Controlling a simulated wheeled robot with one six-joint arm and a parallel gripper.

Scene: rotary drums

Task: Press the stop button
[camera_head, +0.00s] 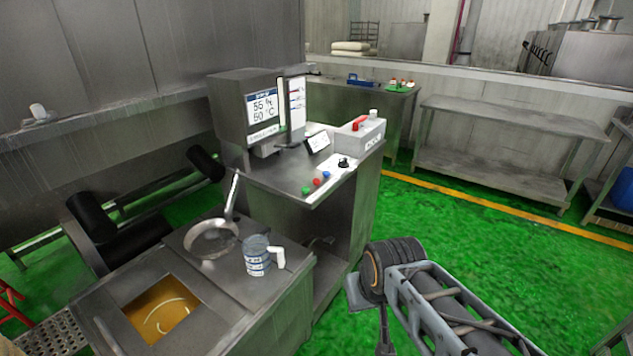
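A row of small buttons sits on the sloped front of the steel control console (270,176): a green button (306,190), a red button (316,182) and a blue button (326,174). The red one is in the middle of the row; no label on it is readable. A black knob (343,162) sits on a white plate to their right. My arm reaches in from the lower right, in front of and below the console, apart from the buttons. My gripper's fingers cannot be made out, so its opening is unclear.
A display (262,112) stands on the console, with a grey box with a red handle (360,125) to its right. A pan (212,240) and a measuring jug (257,256) stand on the lower counter beside a fryer opening (160,309).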

